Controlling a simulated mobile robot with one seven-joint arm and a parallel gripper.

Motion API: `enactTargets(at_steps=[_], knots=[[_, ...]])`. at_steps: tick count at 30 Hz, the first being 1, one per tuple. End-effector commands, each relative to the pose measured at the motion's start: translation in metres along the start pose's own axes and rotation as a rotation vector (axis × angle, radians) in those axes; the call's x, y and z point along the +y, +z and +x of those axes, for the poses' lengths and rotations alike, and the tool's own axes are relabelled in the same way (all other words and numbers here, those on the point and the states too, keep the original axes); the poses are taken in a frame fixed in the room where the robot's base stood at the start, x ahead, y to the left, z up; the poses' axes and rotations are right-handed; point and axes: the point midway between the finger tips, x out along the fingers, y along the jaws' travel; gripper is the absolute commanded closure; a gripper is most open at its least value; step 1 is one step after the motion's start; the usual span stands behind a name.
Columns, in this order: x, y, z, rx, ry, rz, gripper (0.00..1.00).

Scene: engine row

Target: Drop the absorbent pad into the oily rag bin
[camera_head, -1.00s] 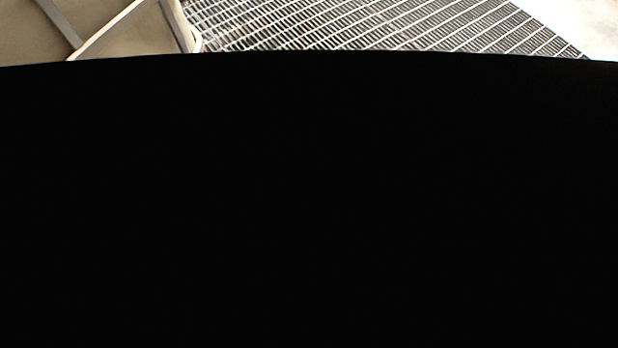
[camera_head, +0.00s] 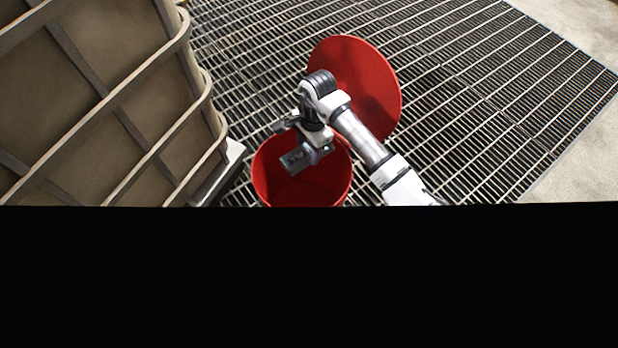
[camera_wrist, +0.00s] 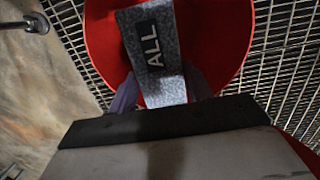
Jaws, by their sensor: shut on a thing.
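The oily rag bin (camera_head: 262,186) is a round red bin standing on a floor grating, with its round red lid (camera_head: 372,85) swung up behind it. My gripper (camera_head: 314,142) is above the bin's opening, with my arm reaching in from the right. It is shut on the absorbent pad (camera_head: 296,160), a small grey block over the bin's mouth. In the wrist view the pad (camera_wrist: 153,40) is speckled grey with a dark label reading "ALL", held between the fingers of my gripper (camera_wrist: 162,90). Red bin surface (camera_wrist: 215,35) shows around and behind it.
A large beige container in a metal-bar cage (camera_head: 100,100) stands close to the bin's left. Metal grating (camera_head: 470,100) is open to the right, with pale concrete floor (camera_head: 575,175) beyond it. A black area hides the bottom of the head view.

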Motion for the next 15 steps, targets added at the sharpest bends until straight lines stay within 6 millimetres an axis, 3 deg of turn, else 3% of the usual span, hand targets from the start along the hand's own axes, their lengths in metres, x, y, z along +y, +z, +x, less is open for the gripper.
enactTargets(at_steps=[6,15], knots=[[0.0,-0.003,0.019,0.0,0.0,0.0,0.68],[0.0,-0.003,0.021,0.001,0.0,-0.001,0.68]])
